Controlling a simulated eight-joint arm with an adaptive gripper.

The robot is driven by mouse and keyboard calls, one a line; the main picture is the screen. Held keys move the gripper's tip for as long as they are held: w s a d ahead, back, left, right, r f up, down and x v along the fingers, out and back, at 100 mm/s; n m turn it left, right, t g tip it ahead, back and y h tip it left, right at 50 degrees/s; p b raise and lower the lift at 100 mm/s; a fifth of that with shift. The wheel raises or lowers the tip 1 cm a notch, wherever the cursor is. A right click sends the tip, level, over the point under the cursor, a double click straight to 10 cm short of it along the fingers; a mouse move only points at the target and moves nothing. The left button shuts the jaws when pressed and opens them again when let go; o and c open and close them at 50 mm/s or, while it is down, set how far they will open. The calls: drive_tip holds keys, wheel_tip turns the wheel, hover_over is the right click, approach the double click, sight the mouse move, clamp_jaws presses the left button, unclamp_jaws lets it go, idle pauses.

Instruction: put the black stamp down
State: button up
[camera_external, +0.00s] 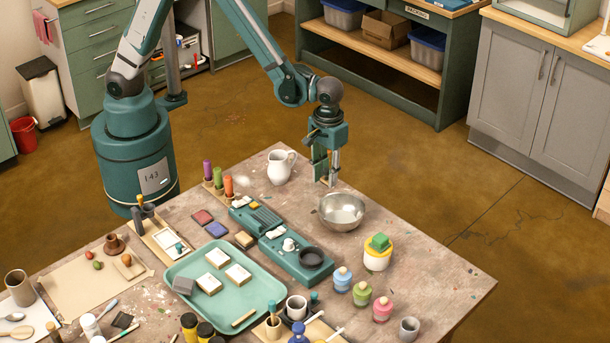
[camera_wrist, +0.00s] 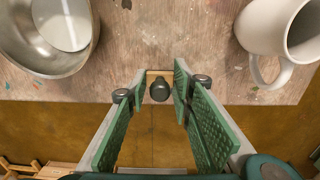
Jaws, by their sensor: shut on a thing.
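The black stamp shows in the wrist view as a dark round knob (camera_wrist: 160,91) with a light wooden part behind it, between the green finger pads. My gripper (camera_wrist: 160,82) is closed on it. In the outside view my gripper (camera_external: 330,180) points down above the far edge of the pigment table (camera_external: 420,250), between a white jug and a metal bowl. There the stamp is small and partly hidden by the fingers. It is held in the air, clear of the table top.
The metal bowl (camera_external: 342,212) stands close by, at left in the wrist view (camera_wrist: 70,65). The white jug (camera_external: 281,167) stands on the other side. A green tray (camera_external: 180,272) with pale blocks, a teal rack (camera_external: 290,258) and several paint jars (camera_external: 382,309) crowd the near table. Bare wood lies right of the jars.

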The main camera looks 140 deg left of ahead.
sight(327, 169)
drive_tip(key=shift+f, duration=1.2)
drive_tip(key=shift+f+b, duration=0.2)
drive_tip(key=shift+b, duration=0.15)
drive_tip(key=o, duration=0.8)
drive_tip(key=shift+r, duration=0.15)
drive_tip(key=shift+r+p, duration=1.2)
drive_tip(key=shift+r, duration=4.85)
